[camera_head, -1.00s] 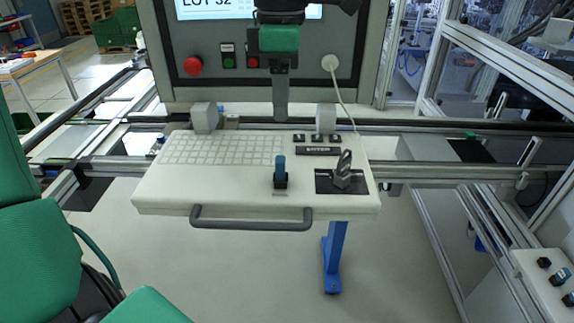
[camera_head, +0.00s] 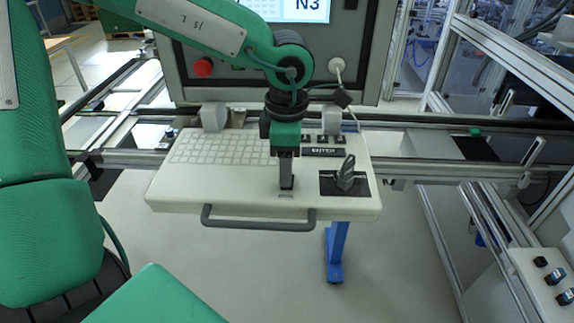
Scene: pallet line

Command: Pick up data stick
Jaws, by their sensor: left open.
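My left gripper (camera_head: 287,168) comes down from above onto the keyboard panel (camera_head: 235,195), its fingers pointing down at the spot of the data stick. The fingers are open. The blue data stick itself is hidden behind or between them, so I cannot tell whether they touch it. My right gripper is not in view.
A grey lever (camera_head: 346,173) stands on a dark plate just right of my gripper. White keys (camera_head: 215,149) lie to the left. A grey handle (camera_head: 258,224) runs along the panel's front edge. A screen console (camera_head: 365,60) with a red button (camera_head: 203,67) stands behind.

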